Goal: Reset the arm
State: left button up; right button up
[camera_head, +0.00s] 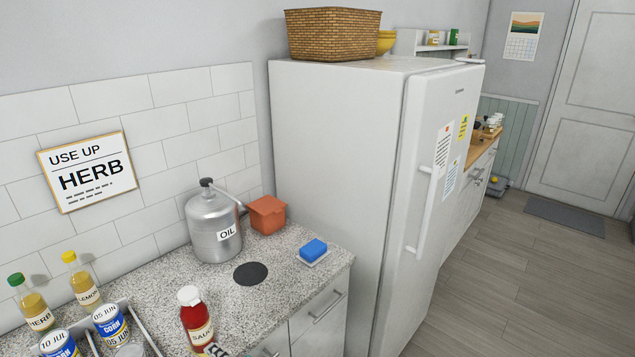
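The view shows a speckled counter (185,290) at the lower left and a closed white fridge (335,170) in the middle. A red sauce bottle (196,318) stands upright at the counter's front, its base cut off or hidden by a small black-and-white item I cannot identify.
A metal oil can (214,225), terracotta pot (267,215) and blue sponge (313,249) stand on the counter. Herb (34,302) and lemon (82,282) bottles and blue-labelled cans (110,323) crowd its left.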

pick_arm(q)
jog(key=s+a+f+n+g+h, duration=0.2)
jog(key=s+f+h, duration=0.1)
jog(key=f+h, duration=0.1)
jog(key=s+d+n+h, duration=0.1)
jog(key=h, duration=0.1)
jog(key=d+n+h, duration=0.2)
jog(key=s+d+r+n+h, duration=0.1)
jog(key=d+n+h, duration=0.1)
jog(key=shift+s+t, duration=0.35)
jog(key=shift+t, duration=0.05)
